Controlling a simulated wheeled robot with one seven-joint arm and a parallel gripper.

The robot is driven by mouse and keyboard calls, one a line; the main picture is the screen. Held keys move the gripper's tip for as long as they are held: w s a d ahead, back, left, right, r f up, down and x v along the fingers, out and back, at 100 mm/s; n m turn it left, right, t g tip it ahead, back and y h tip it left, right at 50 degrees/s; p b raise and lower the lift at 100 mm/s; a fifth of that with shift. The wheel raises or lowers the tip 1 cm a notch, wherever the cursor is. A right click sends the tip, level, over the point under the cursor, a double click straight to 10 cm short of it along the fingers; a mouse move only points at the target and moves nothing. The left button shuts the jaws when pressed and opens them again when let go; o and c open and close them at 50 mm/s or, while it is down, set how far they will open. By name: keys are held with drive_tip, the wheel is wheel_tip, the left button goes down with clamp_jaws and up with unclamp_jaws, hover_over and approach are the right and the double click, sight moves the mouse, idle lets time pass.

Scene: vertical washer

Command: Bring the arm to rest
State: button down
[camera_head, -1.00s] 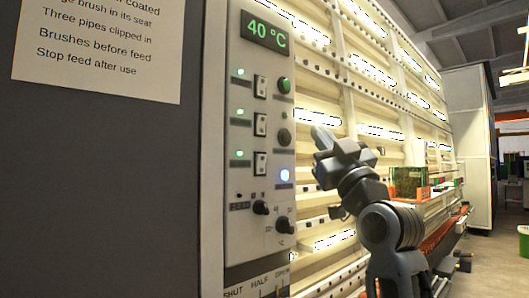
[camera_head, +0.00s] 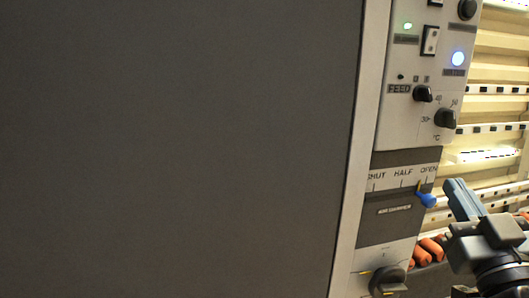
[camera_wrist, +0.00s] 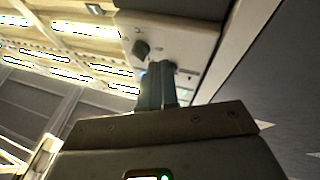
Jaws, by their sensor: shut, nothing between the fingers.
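My gripper (camera_head: 454,188) is at the lower right of the head view, its fingers pointing up and left. The fingers are together and hold nothing. The fingertips are close to the right of a blue-knobbed lever (camera_head: 427,199), which sits under the OPEN end of a SHUT, HALF, OPEN scale. I cannot tell whether they touch. In the wrist view my gripper (camera_wrist: 157,75) has its two fingers side by side, in front of the control panel (camera_wrist: 185,35).
The control panel (camera_head: 395,125) carries a FEED knob (camera_head: 423,94), a temperature knob (camera_head: 446,118) and a lower black knob (camera_head: 388,281). A large dark panel (camera_head: 180,150) fills the left. Orange rollers (camera_head: 430,248) and a lit cream slatted wall (camera_head: 495,100) lie behind my gripper.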

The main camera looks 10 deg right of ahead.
drive_tip(key=s+a+f+g+y, duration=0.1)
drive_tip(key=s+a+f+g, duration=0.1)
drive_tip(key=s+a+f, duration=0.4)
drive_tip(key=s+a+f+g+y, duration=0.1)
drive_tip(key=s+a+f, duration=0.1)
drive_tip(key=s+f, duration=0.6)
drive_tip(key=s+a+f+g+y, duration=0.1)
drive_tip(key=s+a+f+g, duration=0.1)
drive_tip(key=s, duration=0.7)
drive_tip(key=s+a+f+n+g+y, duration=0.1)
drive_tip(key=s+a+f, duration=0.3)
drive_tip(key=s, duration=0.5)
drive_tip(key=shift+s+f+g+y, duration=0.3)
drive_tip(key=shift+g+y, duration=0.2)
drive_tip(key=shift+y, duration=0.2)
drive_tip(key=shift+w, duration=0.1)
